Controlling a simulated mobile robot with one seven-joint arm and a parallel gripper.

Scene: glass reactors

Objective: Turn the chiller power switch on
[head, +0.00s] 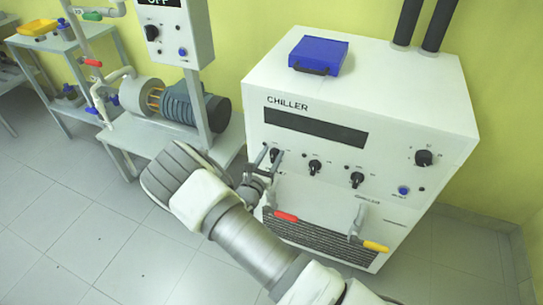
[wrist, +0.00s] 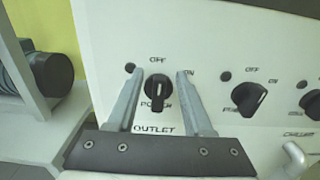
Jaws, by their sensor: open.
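The white chiller (head: 370,85) stands at right in the head view, with a row of black rotary knobs on its front. My gripper (head: 271,156) is open at the leftmost knob (wrist: 157,92). In the wrist view my gripper (wrist: 160,74) has one finger on each side of that knob, with gaps between. That knob stands near vertical; "OFF", "ON", "POWER" and "OUTLET" are printed around it. A second knob (wrist: 249,97) is turned diagonally. A third knob (wrist: 313,101) is cut off at the right edge, with "CHILLER" printed below it. Contact with the panel cannot be told.
A red-handled valve (head: 286,216) and a yellow-handled valve (head: 374,246) stick out below the knobs. A blue box (head: 318,54) lies on top of the chiller. A pump (head: 190,103) on a low bench and a control box (head: 172,30) on a post stand at left.

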